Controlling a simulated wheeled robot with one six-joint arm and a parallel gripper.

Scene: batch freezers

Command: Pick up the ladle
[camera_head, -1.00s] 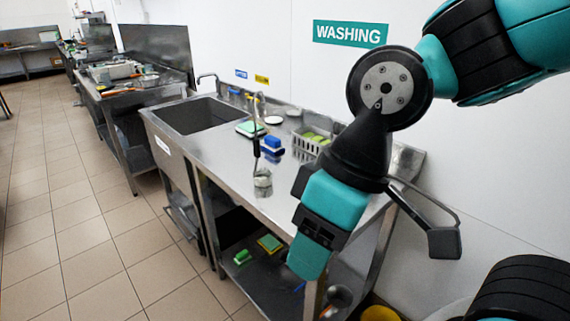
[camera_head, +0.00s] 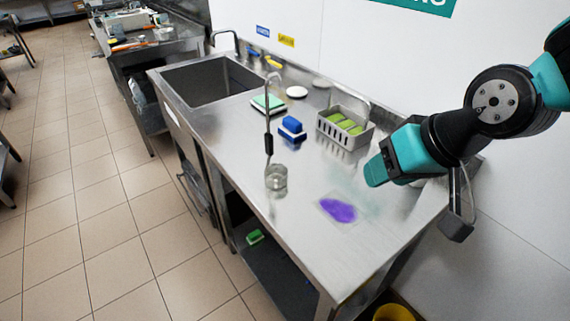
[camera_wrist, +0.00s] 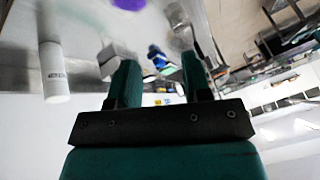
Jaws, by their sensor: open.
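I cannot make out a ladle for certain. A slim upright metal rod (camera_head: 268,108) with a dark section stands over the steel counter (camera_head: 235,140). A shiny cup shape (camera_head: 276,178) sits just below it; whether the two are joined is unclear. My gripper (camera_head: 380,168) is over the right part of the counter, to the right of the cup shape and apart from it. In the wrist view my gripper (camera_wrist: 158,78) has its two fingers spread, with nothing held between them.
A slotted basket (camera_head: 345,128) with green sponges stands near the wall. A blue brush or sponge (camera_head: 291,128) and a green-and-white sponge (camera_head: 268,103) lie near the sink (camera_head: 207,80). A purple patch (camera_head: 338,210) marks the counter. A white bottle (camera_wrist: 55,72) shows in the wrist view.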

